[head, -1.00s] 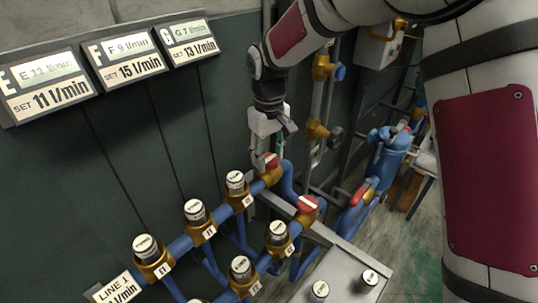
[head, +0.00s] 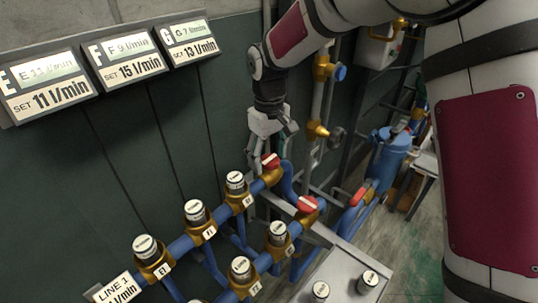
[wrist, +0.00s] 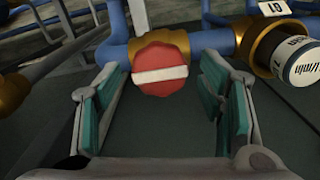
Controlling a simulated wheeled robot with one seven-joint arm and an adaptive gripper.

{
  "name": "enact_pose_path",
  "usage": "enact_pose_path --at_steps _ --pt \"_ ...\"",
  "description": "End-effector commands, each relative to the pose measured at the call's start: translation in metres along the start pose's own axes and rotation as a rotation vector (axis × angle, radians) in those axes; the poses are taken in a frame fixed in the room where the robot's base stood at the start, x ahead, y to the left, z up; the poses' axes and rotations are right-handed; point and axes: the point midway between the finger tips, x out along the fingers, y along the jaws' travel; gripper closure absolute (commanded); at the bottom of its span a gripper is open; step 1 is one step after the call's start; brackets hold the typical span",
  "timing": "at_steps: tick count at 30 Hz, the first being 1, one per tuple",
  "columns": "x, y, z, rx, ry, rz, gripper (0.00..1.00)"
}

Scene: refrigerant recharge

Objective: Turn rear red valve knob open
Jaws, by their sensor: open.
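The rear red valve knob (head: 270,161) sits on a brass valve at the far end of the rear blue pipe line. In the wrist view the knob (wrist: 160,66) is round and red with a white bar lying nearly level across its face. My gripper (head: 272,143) is just above the knob in the head view. In the wrist view my gripper (wrist: 160,90) is open, with one green-padded finger on each side of the knob. There are visible gaps between the pads and the knob. Whether the fingertips reach past the knob's face is unclear.
A second red knob (head: 307,204) is on the front line, close to the right. Several white-capped regulators (head: 235,182) stand along both lines. The green wall panel (head: 170,140) lies behind. A grey box (head: 335,276) stands in front. Displays (head: 125,61) hang upper left.

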Motion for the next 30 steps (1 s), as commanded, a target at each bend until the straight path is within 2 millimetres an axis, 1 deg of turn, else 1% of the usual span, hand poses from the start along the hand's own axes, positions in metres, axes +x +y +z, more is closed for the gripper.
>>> enact_pose_path --at_steps 2,5,8,15,18,21,25,30 --pt "-0.003 0.0 0.0 0.001 0.001 0.0 0.38" --pt "-0.012 0.001 -0.001 0.001 0.003 0.001 0.38" --pt "-0.028 0.001 -0.001 0.0 0.004 0.002 0.38" --pt "-0.078 0.0 -0.001 0.0 0.004 0.001 0.38" --pt "-0.095 0.0 -0.001 0.0 0.004 0.001 0.38" --pt "-0.107 0.0 -0.001 0.0 0.002 0.0 0.38" --pt "-0.117 0.0 -0.001 0.0 0.002 0.0 0.38" --pt "-0.12 0.0 0.0 0.0 0.0 0.0 0.38"
